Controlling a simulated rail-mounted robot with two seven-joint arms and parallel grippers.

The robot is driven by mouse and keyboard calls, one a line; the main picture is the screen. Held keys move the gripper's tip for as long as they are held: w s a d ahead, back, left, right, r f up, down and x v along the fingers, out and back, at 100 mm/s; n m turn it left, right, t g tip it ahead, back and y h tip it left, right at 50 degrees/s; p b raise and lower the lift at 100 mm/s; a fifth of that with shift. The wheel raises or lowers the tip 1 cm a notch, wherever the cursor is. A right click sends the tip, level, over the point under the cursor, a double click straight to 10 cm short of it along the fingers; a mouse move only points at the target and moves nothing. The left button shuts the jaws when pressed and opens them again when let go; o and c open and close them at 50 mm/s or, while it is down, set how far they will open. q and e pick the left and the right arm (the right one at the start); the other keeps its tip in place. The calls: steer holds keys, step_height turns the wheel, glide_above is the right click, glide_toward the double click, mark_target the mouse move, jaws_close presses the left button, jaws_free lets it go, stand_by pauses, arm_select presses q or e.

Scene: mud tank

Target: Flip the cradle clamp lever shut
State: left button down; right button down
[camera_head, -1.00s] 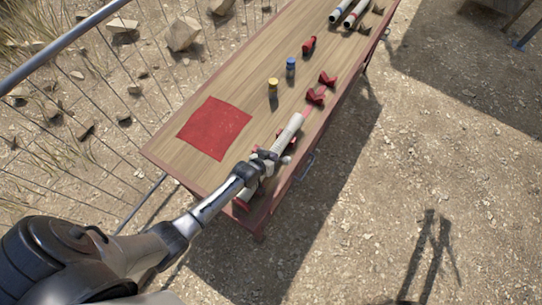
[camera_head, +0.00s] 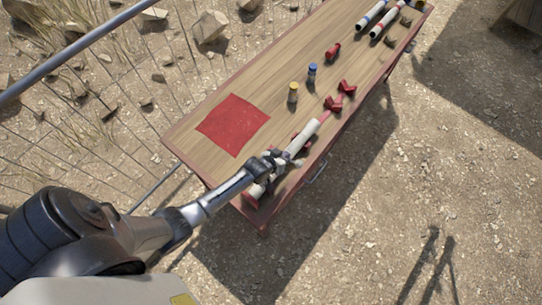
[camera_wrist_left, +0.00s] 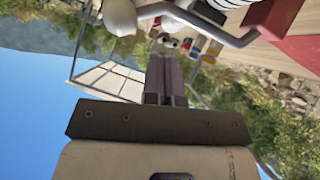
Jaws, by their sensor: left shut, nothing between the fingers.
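A white tube (camera_head: 305,136) lies lengthwise near the table's front edge in red cradles, its upper end towards the table's middle. The red cradle (camera_head: 251,198) at its lower end shows past my arm. My left gripper (camera_head: 274,161) is over the tube's lower half, shut and empty. In the left wrist view its closed fingertips (camera_wrist_left: 168,45) are just below a bent grey metal bar (camera_wrist_left: 205,27), which looks like the clamp lever. I cannot tell whether they touch. A red cradle part (camera_wrist_left: 280,14) is beside the bar. The gripper hides the clamp in the head view.
A red mat (camera_head: 233,124) lies left of the tube. A yellow-capped jar (camera_head: 292,93), a blue-capped jar (camera_head: 312,74) and a red object (camera_head: 333,51) stand farther up. Empty red cradles (camera_head: 346,87) and more tubes (camera_head: 388,21) are beyond. A wire fence runs along the left.

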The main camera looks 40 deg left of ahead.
arm_select(q)
steer(key=v, duration=1)
steer(key=shift+d, duration=0.55)
arm_select(e)
steer(key=shift+a+r, duration=0.1)
steer(key=shift+a, duration=0.05)
